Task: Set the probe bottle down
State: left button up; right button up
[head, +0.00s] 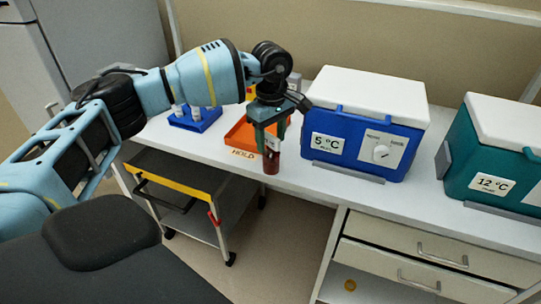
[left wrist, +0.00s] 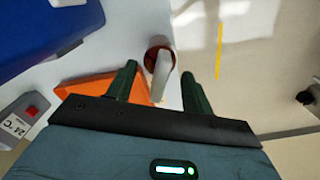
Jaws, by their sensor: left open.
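The probe bottle (head: 271,160) is a small dark red-brown bottle with a pale label. It is near the front edge of the white bench (head: 315,187), right of the orange HOLD tray (head: 243,153). My left gripper (head: 271,138) points down over it, with the green fingers apart. In the left wrist view the bottle's round top (left wrist: 152,50) shows between and just beyond the open fingertips (left wrist: 159,72), with a pale strip sticking out of it. I cannot tell whether its base touches the bench. My right gripper is not in view.
A blue 5 °C box (head: 365,120) stands right of the bottle, and a teal 12 °C box (head: 490,150) farther right. A blue rack (head: 195,122) with white-capped items is at left. A dark cart (head: 180,185) stands below the bench's front edge.

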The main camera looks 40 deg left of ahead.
pick_arm(q)
jog(key=shift+f, duration=0.85)
grip_shut()
jog(key=shift+r, duration=0.45)
jog(key=r, duration=0.2)
jog(key=shift+s+d+r, duration=0.25)
jog(key=shift+s+r, duration=0.05)
jog(key=shift+s, duration=0.1)
jog(key=s+d+r, duration=0.1)
jog(key=s+d, duration=0.7)
jog(key=s, duration=0.5)
jog(key=shift+r+b, duration=0.25)
jog(key=shift+b, duration=0.2)
